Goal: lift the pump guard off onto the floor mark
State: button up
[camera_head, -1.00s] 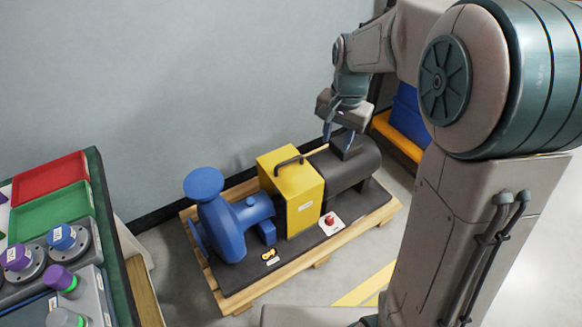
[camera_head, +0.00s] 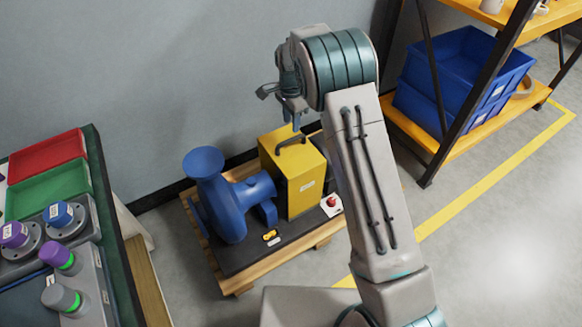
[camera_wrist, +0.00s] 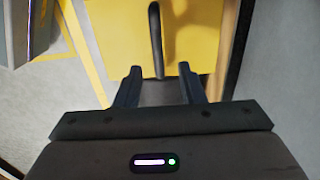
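The pump guard (camera_head: 292,173) is a yellow box with a dark handle (camera_head: 291,143) on top. It sits on the pump's dark base between the blue pump (camera_head: 230,200) and the dark motor, which my arm mostly hides. In the wrist view the yellow guard (camera_wrist: 192,40) fills the upper middle, with its handle (camera_wrist: 156,40) running between and beyond my fingertips. My gripper (camera_wrist: 156,72) is open and empty, its fingers apart. In the head view my gripper (camera_head: 290,122) hangs just above the guard's top, near the handle.
A red button box (camera_head: 331,204) and a small yellow item (camera_head: 270,236) lie on the base. A wooden pallet (camera_head: 238,285) carries the pump. A workbench with trays (camera_head: 50,188) stands at left, a shelf with blue bins (camera_head: 462,75) at right. Yellow floor lines (camera_head: 470,202) cross open floor.

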aim_at(291, 140)
notch_tip(291, 140, down, 3)
jog(key=shift+f+b, duration=0.15)
jog(key=shift+b, duration=0.2)
jog(key=shift+s+f+b, duration=0.15)
jog(key=shift+f+b, duration=0.55)
jog(key=shift+f, duration=0.65)
jog(key=shift+s+f+b, duration=0.1)
jog(key=shift+f+b, duration=0.6)
jog(key=shift+f, duration=0.65)
jog(key=shift+r, duration=0.1)
grip_shut()
jog(key=shift+a+r, duration=0.1)
